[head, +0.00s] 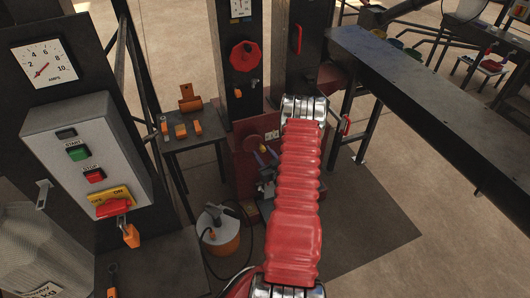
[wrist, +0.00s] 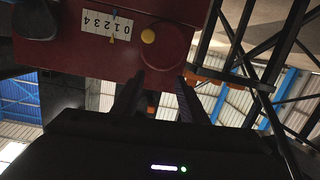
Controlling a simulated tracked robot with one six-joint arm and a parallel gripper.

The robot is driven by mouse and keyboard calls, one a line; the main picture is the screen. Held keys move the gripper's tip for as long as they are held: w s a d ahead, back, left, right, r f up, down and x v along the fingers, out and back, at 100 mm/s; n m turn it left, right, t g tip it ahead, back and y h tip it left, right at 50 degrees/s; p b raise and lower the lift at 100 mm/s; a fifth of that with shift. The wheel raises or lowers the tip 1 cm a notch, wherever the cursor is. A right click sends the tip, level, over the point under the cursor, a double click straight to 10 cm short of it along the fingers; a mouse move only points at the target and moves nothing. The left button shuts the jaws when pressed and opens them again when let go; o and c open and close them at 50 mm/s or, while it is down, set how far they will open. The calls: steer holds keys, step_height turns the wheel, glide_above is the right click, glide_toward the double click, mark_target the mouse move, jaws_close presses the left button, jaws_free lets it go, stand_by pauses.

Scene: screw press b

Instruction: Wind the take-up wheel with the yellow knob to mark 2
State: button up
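The yellow knob (wrist: 148,36) shows in the wrist view against a dark red surface. The knob lies just beyond the fingertips, seemingly not touched.
A control box (head: 88,150) with START and STOP buttons stands at left. A small table (head: 190,140) holds orange parts. An orange-and-white bucket (head: 220,235) with a cable stands on the floor. A long dark bench (head: 430,100) fills the right. Black frame bars show at right in the wrist view.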

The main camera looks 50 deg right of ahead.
steer(key=m+t+h, duration=0.1)
steer(key=m+h, duration=0.1)
glide_toward(264, 151)
steer(key=v, duration=0.5)
steer(key=shift+d+r, duration=0.15)
steer(key=shift+d, duration=0.05)
steer(key=shift+w+d, duration=0.1)
steer(key=shift+w, duration=0.1)
steer(key=x, duration=1.3)
steer(key=shift+w, duration=0.35)
